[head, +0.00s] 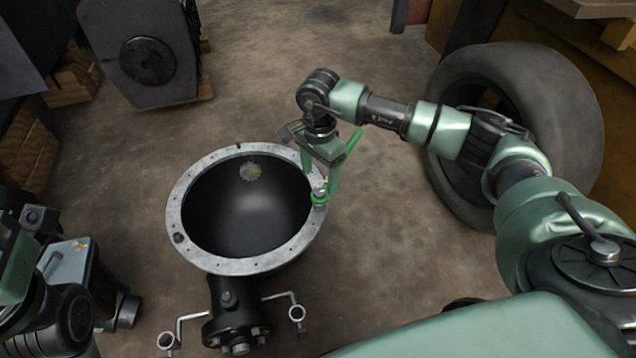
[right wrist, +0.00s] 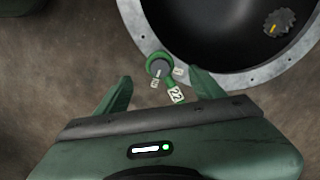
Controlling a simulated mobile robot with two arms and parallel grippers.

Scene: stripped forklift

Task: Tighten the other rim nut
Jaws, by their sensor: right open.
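A black bowl-shaped housing with a grey metal rim (head: 190,246) stands on the floor in the head view. Its rim also shows in the right wrist view (right wrist: 137,25). A grey rim nut (head: 319,187) sits at the right side of the rim, with a green ring-ended tool (head: 319,199) around it. In the right wrist view the green tool (right wrist: 151,59) surrounds the nut (right wrist: 159,68), with small tags, one reading 22. My right gripper (right wrist: 160,90) is open, its fingers apart on either side of the tool. A dark nut-like piece (head: 179,238) is on the rim's left side. My left gripper is not visible.
A toothed grey disc (head: 250,171) with a yellow mark is inside the bowl. A large tyre (head: 560,95) stands at right behind my right arm. Bent metal arms and a bolted black flange (head: 237,325) stick out in front.

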